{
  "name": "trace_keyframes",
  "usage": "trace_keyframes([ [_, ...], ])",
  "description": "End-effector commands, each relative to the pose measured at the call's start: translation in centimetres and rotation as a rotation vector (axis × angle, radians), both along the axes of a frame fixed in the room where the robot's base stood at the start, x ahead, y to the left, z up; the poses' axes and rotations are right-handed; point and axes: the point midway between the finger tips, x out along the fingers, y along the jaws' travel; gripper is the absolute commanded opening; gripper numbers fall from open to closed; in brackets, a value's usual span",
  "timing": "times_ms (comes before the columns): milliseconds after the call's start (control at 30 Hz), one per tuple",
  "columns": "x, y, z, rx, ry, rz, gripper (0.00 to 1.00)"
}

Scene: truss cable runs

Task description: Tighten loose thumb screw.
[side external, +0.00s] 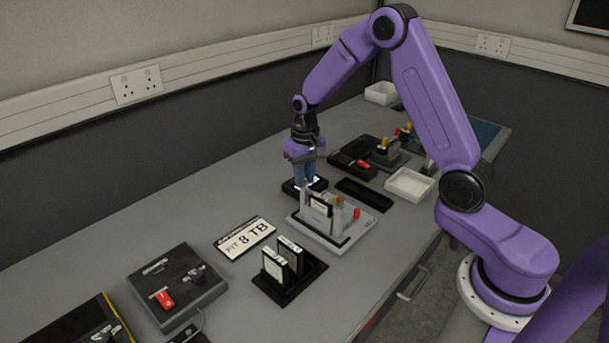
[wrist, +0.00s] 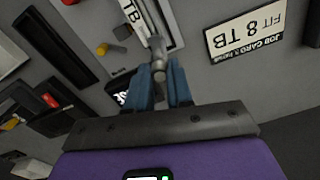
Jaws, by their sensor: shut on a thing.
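My gripper (side external: 306,181) points down at the far side of the grey fixture, low over a small black pad. In the wrist view its blue fingers (wrist: 160,88) are shut on a grey metal piece (wrist: 158,66) with a rounded end. I cannot tell whether this piece is the thumb screw. No loose thumb screw can be made out on the fixture.
The small black pad (side external: 290,190) has a bright patch. A job card (side external: 244,238) reads "FIT 8 TB". A black rack (side external: 290,286) holds two drives in front. A dark box with a red lever (side external: 178,295) stands left. A white tray (side external: 409,185) stands right.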

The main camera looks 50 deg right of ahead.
Motion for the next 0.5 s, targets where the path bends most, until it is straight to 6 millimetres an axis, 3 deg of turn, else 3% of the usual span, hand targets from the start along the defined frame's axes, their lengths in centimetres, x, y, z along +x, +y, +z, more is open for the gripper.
trace_keyframes([
  [500, 0.05, 0.01, 0.03, 0.0, 0.0, 0.26, 0.0],
])
